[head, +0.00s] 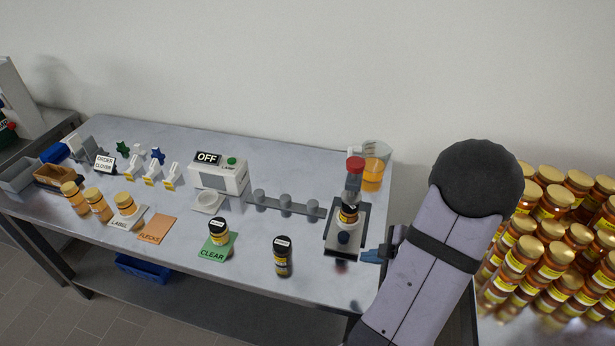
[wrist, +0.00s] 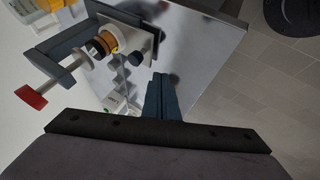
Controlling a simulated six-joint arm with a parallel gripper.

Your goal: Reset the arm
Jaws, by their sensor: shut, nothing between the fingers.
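My gripper (head: 372,256) is shut and empty at the right end of the grey bench (head: 150,268), just right of a small press. In the wrist view its dark fingers (wrist: 158,92) are together, over the bench top. The press (head: 345,238) has a red knob and holds a dark-capped jar (head: 348,213). The press also shows in the wrist view (wrist: 138,40), at the upper left. My gripper appears apart from the press. My purple-grey arm covers the bench's right side in the head view.
Many gold-lidded jars (head: 550,250) stand close to the right of my arm. A clear jug of orange liquid (head: 373,173) stands behind the press. Black-capped jars stand on the green CLEAR card (head: 214,251) and at the front edge (head: 282,262). A grey rack (head: 286,205) lies left of the press.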

